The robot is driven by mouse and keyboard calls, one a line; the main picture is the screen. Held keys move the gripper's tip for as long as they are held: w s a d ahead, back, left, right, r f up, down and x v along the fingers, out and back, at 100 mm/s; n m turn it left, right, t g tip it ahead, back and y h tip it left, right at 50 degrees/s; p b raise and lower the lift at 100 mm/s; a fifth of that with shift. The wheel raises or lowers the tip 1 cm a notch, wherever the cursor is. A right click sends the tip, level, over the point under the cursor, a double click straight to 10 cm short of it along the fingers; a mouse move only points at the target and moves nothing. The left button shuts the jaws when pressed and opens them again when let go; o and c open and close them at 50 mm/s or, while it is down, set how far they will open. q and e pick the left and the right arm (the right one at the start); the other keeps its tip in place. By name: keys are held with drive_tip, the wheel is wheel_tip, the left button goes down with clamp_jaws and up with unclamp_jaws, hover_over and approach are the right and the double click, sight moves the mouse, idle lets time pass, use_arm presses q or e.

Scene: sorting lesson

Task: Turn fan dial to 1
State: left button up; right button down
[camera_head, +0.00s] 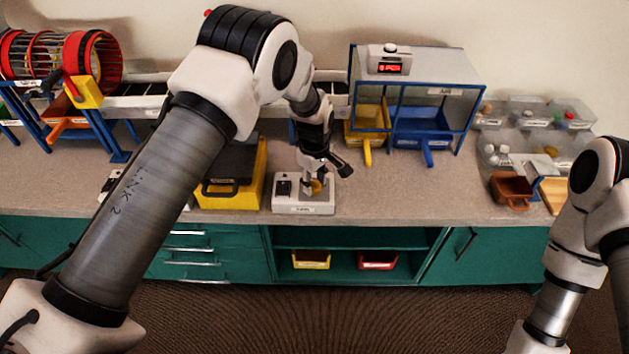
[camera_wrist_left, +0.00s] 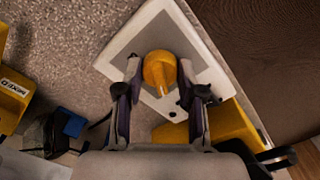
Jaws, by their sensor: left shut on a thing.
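The fan dial (camera_head: 317,188) is a yellow knob on a small white control box (camera_head: 303,207) at the counter's front edge. It also shows in the left wrist view (camera_wrist_left: 159,68), with a pale pointer mark towards the picture's bottom. My left gripper (camera_head: 314,181) reaches down onto it from above. In the left wrist view, the left gripper's two fingers (camera_wrist_left: 159,76) stand either side of the knob and are shut on it. Any numbers around the dial are too small or hidden to read. My right gripper is out of view.
A yellow and black unit (camera_head: 232,190) stands close left of the control box. A blue-framed stand (camera_head: 462,100) with a yellow bin (camera_head: 366,128) and a blue bin (camera_head: 424,125) is behind, to the right. The counter (camera_head: 410,190) right of the box is clear.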

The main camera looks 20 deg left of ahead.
sight(314, 181)
use_arm(q)
drive_tip(key=o, duration=1.1)
drive_tip(key=shift+o, duration=0.2)
drive_tip(key=shift+r, duration=0.1)
wheel_tip(314, 181, up, 12)
